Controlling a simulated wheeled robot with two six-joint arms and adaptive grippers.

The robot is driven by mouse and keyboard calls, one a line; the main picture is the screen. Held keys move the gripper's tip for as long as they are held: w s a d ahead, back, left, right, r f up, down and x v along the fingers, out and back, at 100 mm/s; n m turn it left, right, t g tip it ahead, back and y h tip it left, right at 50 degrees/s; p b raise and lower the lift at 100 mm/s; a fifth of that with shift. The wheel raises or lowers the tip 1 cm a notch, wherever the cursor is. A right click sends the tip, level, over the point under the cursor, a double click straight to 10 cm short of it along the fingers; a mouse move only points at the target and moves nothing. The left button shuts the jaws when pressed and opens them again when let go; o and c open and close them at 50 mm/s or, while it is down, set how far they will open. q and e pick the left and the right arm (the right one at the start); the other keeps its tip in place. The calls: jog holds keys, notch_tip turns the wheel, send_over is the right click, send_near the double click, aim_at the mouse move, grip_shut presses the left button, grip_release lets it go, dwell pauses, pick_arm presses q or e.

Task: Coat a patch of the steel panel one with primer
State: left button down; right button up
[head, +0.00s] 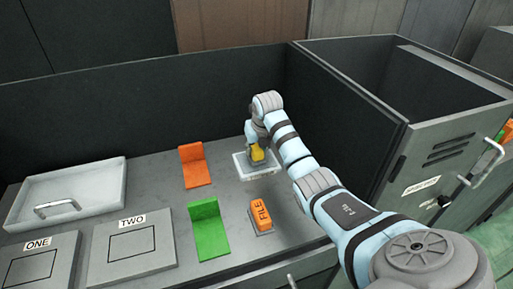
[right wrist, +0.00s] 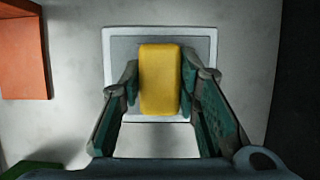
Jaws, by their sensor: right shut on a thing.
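Steel panel one (head: 30,266), a grey plate with an outlined square and a label reading ONE, lies at the lower left of the head view. My right gripper (head: 257,150) is shut on a yellow block (right wrist: 160,80), with one finger on each side of it. It holds the block over a shallow white-rimmed tray (head: 241,172) with a grey inside. The tray also shows behind the block in the right wrist view (right wrist: 120,32). Whether the block touches the tray's inside I cannot tell. My left gripper is not in view.
Panel TWO (head: 130,246) lies right of panel one. A large white tray with a handle (head: 90,185) is behind them. An orange holder (head: 195,170), a green holder (head: 208,232) and an orange FILE block (head: 261,215) stand between. A grey cabinet (head: 440,150) is at right.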

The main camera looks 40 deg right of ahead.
aim_at(257, 147)
jog(key=shift+f+b, duration=0.4)
jog(key=shift+f, duration=0.05)
dwell(0.5)
jog(key=shift+s, duration=0.1)
dwell(0.6)
notch_tip(257, 147, up, 7)
jog(key=p, duration=0.7)
jog(key=shift+r, duration=0.1)
dwell(0.6)
